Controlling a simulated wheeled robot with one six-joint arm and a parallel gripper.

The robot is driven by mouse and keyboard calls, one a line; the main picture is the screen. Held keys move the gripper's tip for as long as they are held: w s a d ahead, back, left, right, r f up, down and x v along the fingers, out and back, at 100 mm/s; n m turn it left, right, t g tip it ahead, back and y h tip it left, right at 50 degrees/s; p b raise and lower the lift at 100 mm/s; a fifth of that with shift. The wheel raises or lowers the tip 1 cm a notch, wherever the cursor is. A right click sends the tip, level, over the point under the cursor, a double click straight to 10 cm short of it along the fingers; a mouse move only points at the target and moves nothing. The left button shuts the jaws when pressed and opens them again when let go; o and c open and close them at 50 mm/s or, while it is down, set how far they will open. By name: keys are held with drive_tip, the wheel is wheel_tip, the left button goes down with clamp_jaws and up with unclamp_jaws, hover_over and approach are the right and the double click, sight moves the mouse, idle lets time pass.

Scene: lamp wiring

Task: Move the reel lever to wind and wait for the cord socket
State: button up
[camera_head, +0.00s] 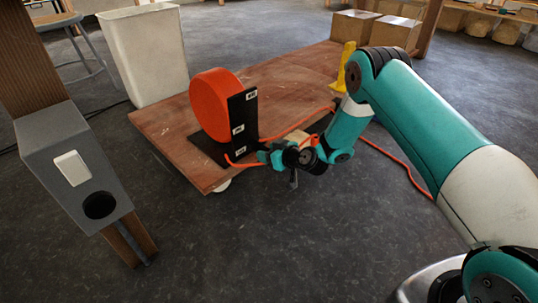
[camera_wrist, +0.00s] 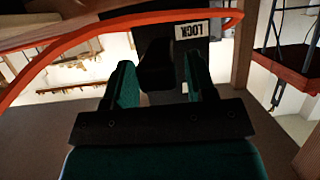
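The orange reel (camera_head: 213,105) stands upright on a low wooden platform, beside a black plate (camera_head: 238,115) with several small white labels. In the wrist view a LOCK label (camera_wrist: 193,31) shows upside down on the dark plate. A black block (camera_wrist: 155,62), which looks like the reel lever, stands between my gripper's teal fingers (camera_wrist: 160,82). A gap shows on its right side, so the fingers look open around it. In the head view my gripper (camera_head: 266,156) is low beside the plate's bottom end. The orange cord (camera_head: 385,152) trails right over the floor; its socket end is not clear.
The wooden platform (camera_head: 165,130) has a white bin (camera_head: 145,55) behind its left part. A yellow object (camera_head: 345,65) and cardboard boxes (camera_head: 395,32) are at the back. A grey box (camera_head: 75,165) with a switch and round hole is at left. The front floor is clear.

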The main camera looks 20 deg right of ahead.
clamp_jaws()
wheel_tip(320, 180, up, 15)
drive_tip(key=p, duration=1.2)
drive_tip(key=shift+r, duration=0.2)
drive_tip(key=shift+o, duration=1.1)
unclamp_jaws()
drive_tip(key=p+v, duration=0.4)
drive_tip(key=v, duration=1.3)
drive_tip(key=shift+d+p, duration=0.2)
drive_tip(key=shift+p, duration=0.15)
drive_tip(key=shift+r, duration=0.1)
